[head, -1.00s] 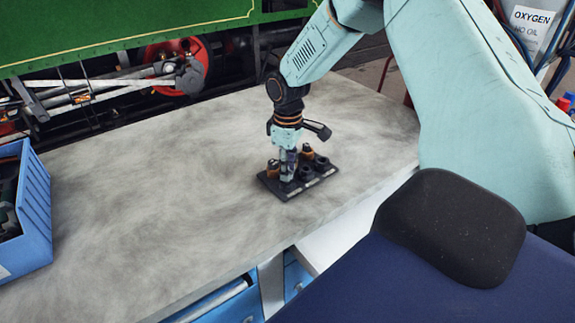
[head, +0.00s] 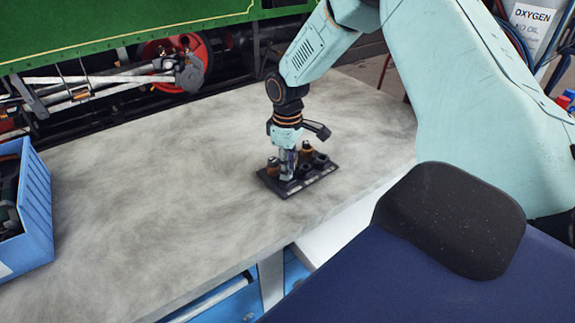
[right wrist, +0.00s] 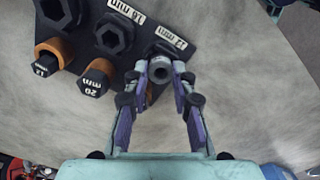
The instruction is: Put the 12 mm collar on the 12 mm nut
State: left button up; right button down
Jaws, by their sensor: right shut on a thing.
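My right gripper (head: 288,174) points down at the dark board on the worktop. In the right wrist view its fingers (right wrist: 160,82) are shut on a small grey round collar (right wrist: 160,68) with a hole, seen end-on beside the 12 mm label (right wrist: 170,37). A bit of orange shows behind the fingers, probably the post of the 12 mm nut, mostly hidden. I cannot tell whether the collar touches the nut or the board. My left gripper is not in view.
The board (right wrist: 77,42) also bears black hex-holed collars, one (right wrist: 114,36) by the 16 mm label, and orange posts with dark hex tops, one (right wrist: 97,78) marked 20. A blue bin (head: 36,205) stands at the left. The worktop (head: 150,190) between is clear.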

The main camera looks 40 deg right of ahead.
jog(key=shift+p, duration=0.65)
dwell(0.7)
jog(key=shift+s+f, duration=0.1)
jog(key=shift+f, duration=0.05)
dwell(1.0)
dwell(0.3)
jog(key=c, duration=1)
grip_release()
jog(key=shift+o, duration=0.7)
jog(key=shift+p, duration=0.4)
notch_tip(320, 180, up, 7)
jog(key=p, duration=0.7)
